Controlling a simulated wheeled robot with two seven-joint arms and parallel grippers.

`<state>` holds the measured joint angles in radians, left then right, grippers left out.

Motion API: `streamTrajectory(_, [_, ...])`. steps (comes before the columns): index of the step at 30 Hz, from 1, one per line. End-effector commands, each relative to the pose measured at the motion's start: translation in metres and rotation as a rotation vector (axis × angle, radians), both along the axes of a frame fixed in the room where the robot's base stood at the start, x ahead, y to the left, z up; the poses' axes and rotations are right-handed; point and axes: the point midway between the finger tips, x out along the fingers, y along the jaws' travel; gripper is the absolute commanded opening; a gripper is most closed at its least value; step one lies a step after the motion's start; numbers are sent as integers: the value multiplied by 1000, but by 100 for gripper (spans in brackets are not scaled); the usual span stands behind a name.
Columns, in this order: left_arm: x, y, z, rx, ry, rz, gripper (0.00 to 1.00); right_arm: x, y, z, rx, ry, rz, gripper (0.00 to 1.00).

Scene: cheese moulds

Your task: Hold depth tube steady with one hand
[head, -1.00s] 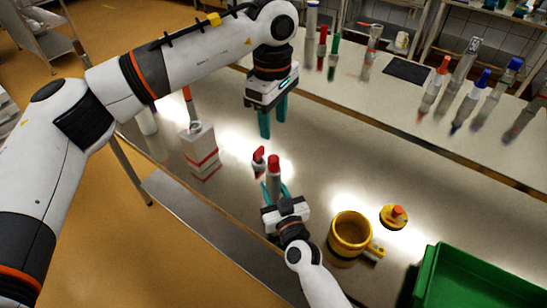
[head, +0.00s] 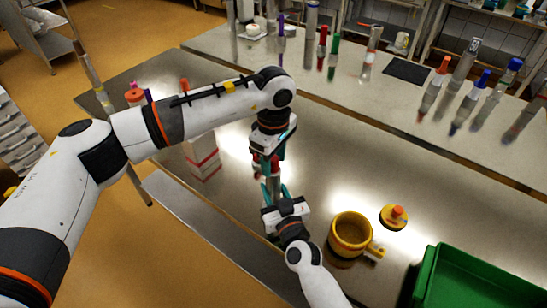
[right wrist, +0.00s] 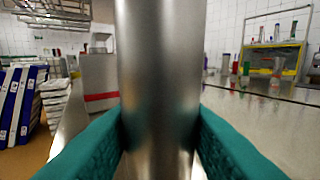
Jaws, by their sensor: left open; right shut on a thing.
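The depth tube, a grey metal cylinder, stands upright in the right wrist view (right wrist: 160,80) between my teal fingers. In the head view its shaft (head: 274,183) shows small, with a red top partly hidden by my left gripper. My right gripper (head: 275,192) is shut on the tube, low on the shaft; its fingers also show in the right wrist view (right wrist: 160,135). My left gripper (head: 268,160) is open, pointing down at the red top. I cannot tell whether it touches it.
A white box with red stripes (head: 203,157) stands left of the tube. A yellow mug (head: 350,236), a yellow lid with an orange knob (head: 395,216) and a green crate (head: 428,275) are to the right. The bench middle right is clear. Several capped tubes stand on the back counter.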

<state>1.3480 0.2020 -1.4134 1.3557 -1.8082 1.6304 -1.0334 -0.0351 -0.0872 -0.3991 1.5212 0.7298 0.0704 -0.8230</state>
Motion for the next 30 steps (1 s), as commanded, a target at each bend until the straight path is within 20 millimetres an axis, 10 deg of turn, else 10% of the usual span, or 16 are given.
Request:
streamTrajectory(4, [0, 0, 0, 0, 0, 0, 46, 0, 1, 0, 1, 1, 1, 2])
streamTrajectory(13, [0, 0, 0, 0, 0, 0, 0, 0, 1, -1, 1, 1, 1, 2])
streamTrajectory(30, [0, 0, 31, 0, 0, 0, 0, 0, 0, -1, -1, 2, 1, 2])
